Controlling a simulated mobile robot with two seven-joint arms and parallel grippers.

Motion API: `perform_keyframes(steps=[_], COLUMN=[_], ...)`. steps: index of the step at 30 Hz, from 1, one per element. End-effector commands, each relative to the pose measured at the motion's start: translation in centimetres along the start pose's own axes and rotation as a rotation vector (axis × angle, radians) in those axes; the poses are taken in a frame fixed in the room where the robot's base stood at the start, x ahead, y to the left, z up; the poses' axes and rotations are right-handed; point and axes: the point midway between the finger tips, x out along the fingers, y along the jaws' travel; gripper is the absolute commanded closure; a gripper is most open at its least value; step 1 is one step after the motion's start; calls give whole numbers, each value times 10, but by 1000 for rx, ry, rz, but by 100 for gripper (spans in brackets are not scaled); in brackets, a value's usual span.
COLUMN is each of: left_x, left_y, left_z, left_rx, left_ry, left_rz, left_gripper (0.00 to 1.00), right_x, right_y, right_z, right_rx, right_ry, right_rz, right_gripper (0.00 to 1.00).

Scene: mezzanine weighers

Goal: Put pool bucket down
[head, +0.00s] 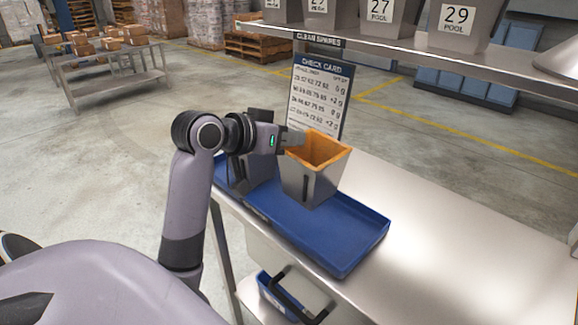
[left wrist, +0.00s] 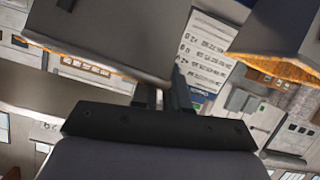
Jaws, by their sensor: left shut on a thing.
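A grey metal bucket with an orange inside (head: 308,182) is at the blue tray (head: 345,262) on the steel bench. My left gripper (head: 293,140) is shut on its upper left rim. The bucket looks slightly tilted; whether its base touches the tray I cannot tell. A second, darker bucket (head: 251,172) stands at the tray's left end, partly hidden behind my left arm. In the left wrist view, a grey bucket wall (left wrist: 105,38) reaches the fingers, and another bucket shape (left wrist: 283,28) shows at upper right. My right gripper is not in view.
A check card (head: 320,95) stands behind the tray. A shelf (head: 430,50) above holds numbered pool buckets, including bucket 29 (head: 457,22). The bench (head: 440,240) right of the tray is clear. A blue bin (head: 275,297) sits below.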

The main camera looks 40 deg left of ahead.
Motion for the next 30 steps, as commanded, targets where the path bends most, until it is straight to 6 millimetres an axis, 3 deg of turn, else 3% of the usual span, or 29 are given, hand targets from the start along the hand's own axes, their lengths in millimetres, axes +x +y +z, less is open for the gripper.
perform_keyframes(steps=[8, 14, 21, 22, 24, 30], left_x=[8, 19, 20, 21, 21, 21], left_y=[-4, -8, -9, -9, -9, -9], left_z=[20, 46, 48, 50, 50, 49], left_rx=[-2, -3, 0, 0, 0, 0], left_ry=[3, 2, 4, -1, -1, 0], left_rz=[1, 1, 1, 0, 0, 0], left_gripper=[100, 100, 100, 76, 61, 61], right_x=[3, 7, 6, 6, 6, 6], right_y=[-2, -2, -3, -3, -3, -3], right_z=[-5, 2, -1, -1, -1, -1], right_rx=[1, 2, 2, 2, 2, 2], right_ry=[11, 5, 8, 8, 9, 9], right_rz=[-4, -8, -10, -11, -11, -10], right_gripper=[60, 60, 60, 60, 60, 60])
